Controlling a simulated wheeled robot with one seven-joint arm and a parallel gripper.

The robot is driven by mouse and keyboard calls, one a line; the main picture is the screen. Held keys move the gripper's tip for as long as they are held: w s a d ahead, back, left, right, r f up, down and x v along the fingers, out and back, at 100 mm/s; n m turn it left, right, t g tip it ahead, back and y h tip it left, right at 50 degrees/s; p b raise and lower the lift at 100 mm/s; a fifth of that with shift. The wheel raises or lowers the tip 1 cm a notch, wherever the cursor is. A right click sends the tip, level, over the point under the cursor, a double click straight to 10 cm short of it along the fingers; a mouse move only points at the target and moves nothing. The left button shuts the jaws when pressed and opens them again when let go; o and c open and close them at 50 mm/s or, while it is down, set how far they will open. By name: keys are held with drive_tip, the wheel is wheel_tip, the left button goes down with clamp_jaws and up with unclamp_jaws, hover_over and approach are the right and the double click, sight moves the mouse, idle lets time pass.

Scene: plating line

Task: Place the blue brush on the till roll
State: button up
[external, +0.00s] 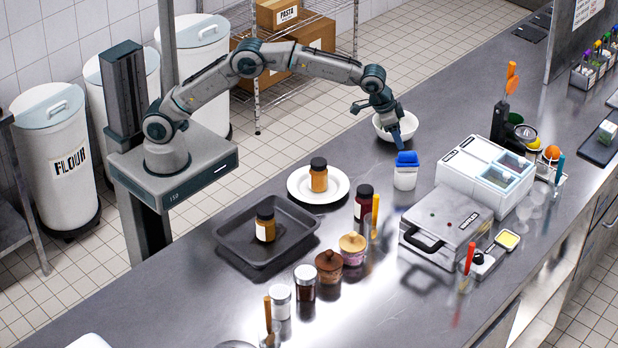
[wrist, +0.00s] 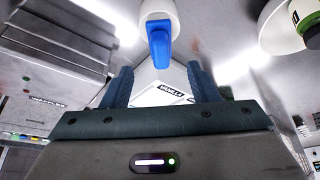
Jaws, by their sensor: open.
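The blue brush (external: 407,159) lies on top of a small white cylinder (external: 405,180), which looks like the till roll, on the steel counter. In the wrist view the blue brush (wrist: 159,46) shows against the white cylinder (wrist: 157,12), beyond my fingertips. My gripper (external: 397,138) points down just above the brush and looks apart from it. In the wrist view my gripper (wrist: 160,82) has its two blue fingers spread with nothing between them.
A white bowl (external: 382,128) stands just behind my gripper. A grey press (external: 440,228) and a white two-lid unit (external: 470,178) stand to the right. A white plate (external: 297,187) with a jar, a dark tray (external: 235,258) and several jars stand left and in front.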

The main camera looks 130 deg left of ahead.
drive_tip(key=s+d+r+m+h, duration=0.15)
drive_tip(key=s+d+r, duration=0.25)
drive_tip(key=d, duration=0.5)
drive_tip(key=s+d+r+m, duration=0.25)
drive_tip(key=s+d, duration=0.25)
drive_tip(key=d, duration=0.4)
drive_tip(key=s+d+r+m, duration=0.1)
drive_tip(key=s+d+r, duration=0.35)
drive_tip(key=d, duration=0.45)
drive_tip(key=s+d+f+m+h, duration=0.1)
drive_tip(key=s+d+f+m, duration=0.1)
drive_tip(key=s+d, duration=0.5)
drive_tip(key=s+d+f+m, duration=0.2)
drive_tip(key=s+d+f, duration=0.3)
drive_tip(key=s, duration=1)
drive_tip(key=d, duration=0.2)
drive_tip(key=shift+s+d+h, duration=0.3)
drive_tip(key=shift+d+h, duration=0.05)
drive_tip(key=shift+d, duration=0.05)
